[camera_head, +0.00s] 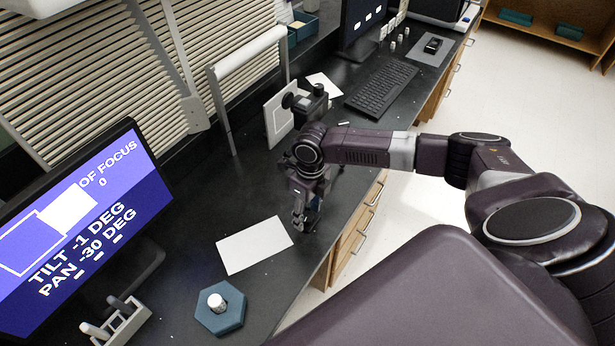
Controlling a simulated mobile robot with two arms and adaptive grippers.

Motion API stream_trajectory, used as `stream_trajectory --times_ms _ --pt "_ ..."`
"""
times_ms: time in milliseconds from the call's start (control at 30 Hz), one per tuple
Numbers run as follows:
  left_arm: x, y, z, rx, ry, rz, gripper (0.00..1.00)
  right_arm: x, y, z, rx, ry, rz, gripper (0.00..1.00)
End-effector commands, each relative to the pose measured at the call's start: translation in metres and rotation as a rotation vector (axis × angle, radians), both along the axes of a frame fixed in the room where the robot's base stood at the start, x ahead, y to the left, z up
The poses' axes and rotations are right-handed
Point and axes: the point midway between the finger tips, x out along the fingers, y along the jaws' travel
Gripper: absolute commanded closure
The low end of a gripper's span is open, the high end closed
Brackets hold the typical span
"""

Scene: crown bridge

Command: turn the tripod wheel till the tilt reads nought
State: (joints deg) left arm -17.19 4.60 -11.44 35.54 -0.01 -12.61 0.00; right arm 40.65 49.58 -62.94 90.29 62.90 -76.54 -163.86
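The monitor (84,235) at the left reads "TILT -1 DEG" and "PAN -30 DEG", with "OF FOCUS" and a 0 above. A black device with a round knob (308,103), perhaps the tripod head, stands on the black bench behind my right wrist. My arm hides its lower part, and I cannot pick out the tripod wheel for certain. My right gripper (304,216) points down over the bench near its front edge, just right of a white sheet. Its fingers are small and dark, so I cannot tell whether they are open or hold anything. My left gripper is not in view.
A white sheet (254,245) and a blue hexagonal base (220,318) with a white cap lie on the bench. A white panel (279,115) stands behind my wrist. A keyboard (381,88) lies further back. A pale rack (122,324) stands at the lower left.

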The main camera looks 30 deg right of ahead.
Motion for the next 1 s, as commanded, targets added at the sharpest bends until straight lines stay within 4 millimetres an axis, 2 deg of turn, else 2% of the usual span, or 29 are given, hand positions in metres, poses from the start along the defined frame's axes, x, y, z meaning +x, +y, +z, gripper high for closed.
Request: stream_trajectory --times_ms 233,367,800,1000 --pt "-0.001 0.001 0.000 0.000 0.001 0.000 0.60 0.000 0.000 0.000 0.000 0.001 0.000 0.54" --pt "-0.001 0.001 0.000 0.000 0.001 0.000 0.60 0.000 -0.001 0.010 -0.001 -0.001 0.000 0.54" --pt "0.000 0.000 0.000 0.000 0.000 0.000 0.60 0.002 -0.005 0.097 0.000 -0.003 0.001 0.54" --pt "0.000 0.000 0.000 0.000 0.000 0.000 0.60 0.002 -0.007 0.116 0.000 0.000 0.000 0.54"
